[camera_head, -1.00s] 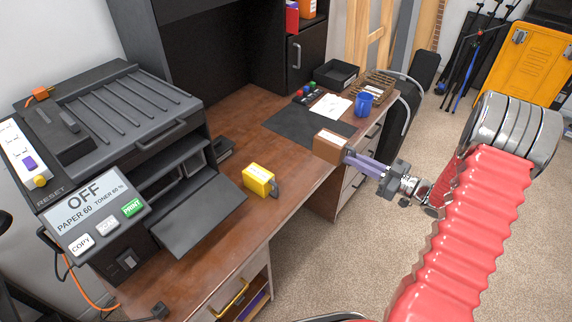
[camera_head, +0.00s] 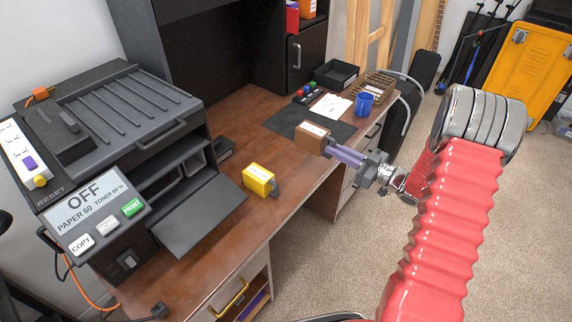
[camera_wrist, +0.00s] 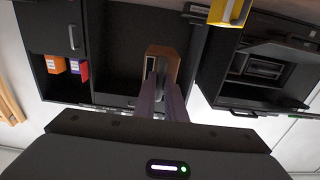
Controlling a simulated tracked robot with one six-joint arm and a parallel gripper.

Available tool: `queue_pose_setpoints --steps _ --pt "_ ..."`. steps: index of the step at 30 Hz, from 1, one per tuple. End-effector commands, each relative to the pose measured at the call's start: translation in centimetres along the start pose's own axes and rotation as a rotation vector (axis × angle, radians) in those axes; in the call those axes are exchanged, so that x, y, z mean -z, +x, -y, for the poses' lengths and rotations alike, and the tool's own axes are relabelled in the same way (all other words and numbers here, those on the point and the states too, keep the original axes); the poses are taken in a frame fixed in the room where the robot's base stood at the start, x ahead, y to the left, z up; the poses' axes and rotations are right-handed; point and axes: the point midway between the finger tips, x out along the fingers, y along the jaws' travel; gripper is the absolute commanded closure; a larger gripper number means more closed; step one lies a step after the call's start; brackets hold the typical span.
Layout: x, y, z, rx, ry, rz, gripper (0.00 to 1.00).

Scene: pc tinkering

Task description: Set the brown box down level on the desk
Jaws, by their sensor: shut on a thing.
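My gripper (camera_head: 334,146) reaches in from the right with purple fingers and is shut on the box. The box looks close to level; the head view does not show clearly whether its underside touches the desk. In the wrist view the box (camera_wrist: 163,62) sits at the end of the fingers, which hide part of it.
A black mat (camera_head: 290,121), white paper (camera_head: 330,106), a blue mug (camera_head: 364,103) and a black tray (camera_head: 335,75) lie behind. A printer (camera_head: 150,130) fills the left. Bare desk lies between padlock and mat.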

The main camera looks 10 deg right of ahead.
Motion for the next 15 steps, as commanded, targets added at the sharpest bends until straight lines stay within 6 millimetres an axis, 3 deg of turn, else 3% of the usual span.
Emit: queue_pose_setpoints --steps 15 --pt "0.0 3.7 0.0 0.001 0.000 -0.001 1.00"
